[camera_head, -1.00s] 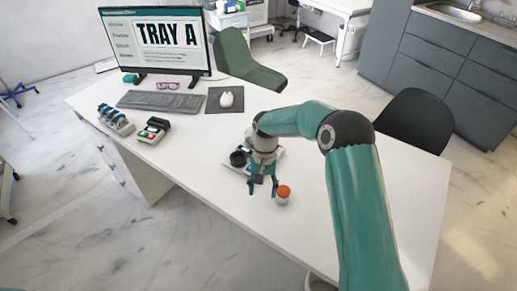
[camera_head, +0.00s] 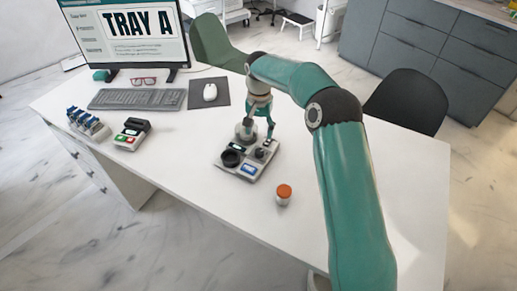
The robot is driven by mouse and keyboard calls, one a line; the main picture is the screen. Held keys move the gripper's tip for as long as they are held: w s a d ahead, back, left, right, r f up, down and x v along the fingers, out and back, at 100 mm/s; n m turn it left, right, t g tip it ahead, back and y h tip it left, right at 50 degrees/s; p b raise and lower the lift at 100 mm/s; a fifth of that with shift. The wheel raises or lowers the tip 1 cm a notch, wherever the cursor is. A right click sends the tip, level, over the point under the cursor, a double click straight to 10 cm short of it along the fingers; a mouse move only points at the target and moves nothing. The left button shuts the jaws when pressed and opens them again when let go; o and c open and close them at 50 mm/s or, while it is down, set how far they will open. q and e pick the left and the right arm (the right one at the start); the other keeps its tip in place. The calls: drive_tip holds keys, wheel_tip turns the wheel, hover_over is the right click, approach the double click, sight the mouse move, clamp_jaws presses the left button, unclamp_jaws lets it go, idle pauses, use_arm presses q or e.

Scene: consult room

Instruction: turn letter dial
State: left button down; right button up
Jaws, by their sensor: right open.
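A grey device (camera_head: 235,172) with a small blue display (camera_head: 248,169) stands near the middle of the desk. It carries a round black part (camera_head: 230,158) at its left and a smaller dark knob (camera_head: 260,153) at its right. I cannot tell which is the letter dial; no letters are legible. My right gripper (camera_head: 260,128) is open, pointing down over the device's far side. A grey round part (camera_head: 245,132) shows beside its fingers; contact cannot be made out. The monitor (camera_head: 138,24) reads "TRAY A". My left gripper is not in view.
An orange-capped bottle (camera_head: 284,194) stands right of the device. A small device with red and green buttons (camera_head: 132,135), a rack of blue-topped items (camera_head: 88,124), a keyboard (camera_head: 135,99) and a mouse (camera_head: 210,92) are farther left. The front of the desk (camera_head: 200,193) is clear.

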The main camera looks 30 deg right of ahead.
sight(259, 151)
wheel_tip(259, 151, down, 9)
drive_tip(key=shift+f+p, duration=0.15)
drive_tip(key=shift+p, duration=0.45)
drive_tip(key=shift+c, duration=0.3)
clamp_jaws()
